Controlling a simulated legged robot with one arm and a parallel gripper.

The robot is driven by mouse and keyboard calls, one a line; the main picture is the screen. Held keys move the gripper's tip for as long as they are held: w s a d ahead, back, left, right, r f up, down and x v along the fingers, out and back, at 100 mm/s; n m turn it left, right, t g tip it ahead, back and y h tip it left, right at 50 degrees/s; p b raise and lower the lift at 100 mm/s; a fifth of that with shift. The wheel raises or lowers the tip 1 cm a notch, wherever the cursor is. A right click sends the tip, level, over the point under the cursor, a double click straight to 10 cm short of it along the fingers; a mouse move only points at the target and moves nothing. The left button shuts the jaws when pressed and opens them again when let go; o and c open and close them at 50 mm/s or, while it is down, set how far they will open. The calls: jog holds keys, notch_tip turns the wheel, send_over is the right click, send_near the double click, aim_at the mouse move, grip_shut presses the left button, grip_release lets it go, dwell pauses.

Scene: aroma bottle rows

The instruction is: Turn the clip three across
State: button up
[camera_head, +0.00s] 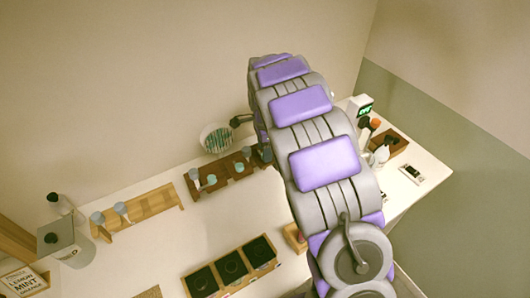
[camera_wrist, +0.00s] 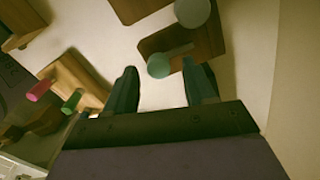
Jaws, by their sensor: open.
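My gripper (camera_wrist: 163,88) is open in the wrist view, with two dark teal fingers apart and nothing held between them. Just beyond the fingertips is a wooden block (camera_wrist: 206,38) with a pale teal round-ended peg (camera_wrist: 159,66). No part is plainly a clip, and I cannot tell which one the task means. In the head view my arm hides part of the table, and my gripper cannot be made out there.
A wooden block with a pink peg (camera_wrist: 39,90) and a green peg (camera_wrist: 71,102) lies left of my gripper. In the head view, wooden racks (camera_head: 148,207), a three-well tray (camera_head: 232,270) and a white bowl (camera_head: 215,138) stand on the white table (camera_head: 150,250).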

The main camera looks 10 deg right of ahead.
jog(key=shift+f, duration=0.75)
jog(key=shift+c, duration=0.3)
grip_shut()
